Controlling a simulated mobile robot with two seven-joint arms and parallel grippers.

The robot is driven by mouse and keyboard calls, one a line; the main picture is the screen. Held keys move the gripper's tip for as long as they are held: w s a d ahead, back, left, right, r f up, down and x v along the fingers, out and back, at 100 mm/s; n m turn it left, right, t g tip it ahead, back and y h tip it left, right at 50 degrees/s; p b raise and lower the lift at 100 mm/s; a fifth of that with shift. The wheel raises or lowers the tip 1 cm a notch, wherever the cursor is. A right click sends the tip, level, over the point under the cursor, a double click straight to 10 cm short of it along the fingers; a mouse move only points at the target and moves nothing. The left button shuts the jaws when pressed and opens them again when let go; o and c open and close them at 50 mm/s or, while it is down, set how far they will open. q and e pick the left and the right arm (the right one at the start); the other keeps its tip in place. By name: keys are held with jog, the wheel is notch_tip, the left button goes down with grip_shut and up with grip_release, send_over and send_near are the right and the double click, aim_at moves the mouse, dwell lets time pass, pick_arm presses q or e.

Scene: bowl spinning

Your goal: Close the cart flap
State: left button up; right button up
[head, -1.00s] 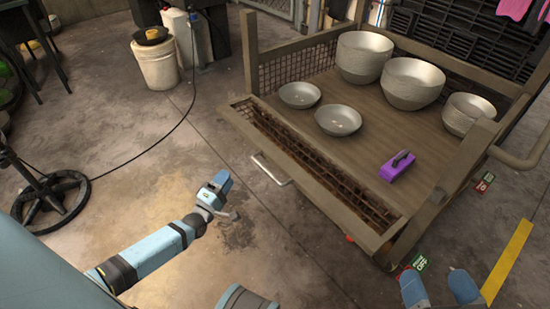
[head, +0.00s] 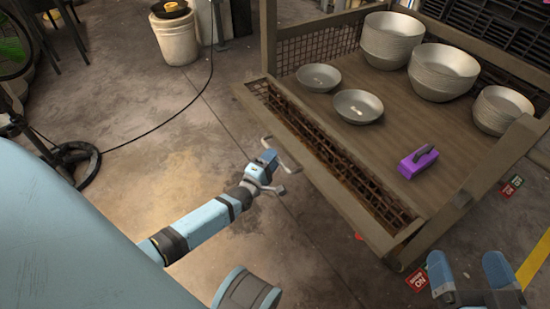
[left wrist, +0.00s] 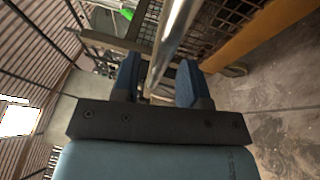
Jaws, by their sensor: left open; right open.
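The cart flap (head: 301,171), a wooden frame with rusty mesh, is lowered and extends outward from the front of the cart (head: 395,135). A metal handle (head: 281,150) sticks out from its outer edge. My left gripper (head: 271,160) is at this handle, open. In the left wrist view, the handle's metal bar (left wrist: 172,40) runs between the parted fingers of my left gripper (left wrist: 158,82); I cannot tell whether it touches them. My right gripper (head: 474,272) is open and empty, in front of the cart's near right corner.
Stacked metal bowls (head: 443,72), two single bowls (head: 358,106) and a purple tool (head: 417,161) are on the cart deck. A white bucket (head: 177,38) stands at the back left with a black cable nearby. The floor (head: 150,160) left of the flap is mostly clear.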

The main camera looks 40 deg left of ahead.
pick_arm(q)
jog(key=shift+w+r, duration=0.15)
jog(key=shift+w, duration=0.9)
pick_arm(e)
jog(key=shift+w+d+r+n, duration=0.1)
jog(key=shift+w+d+n, duration=0.05)
jog(key=shift+w+n, duration=0.15)
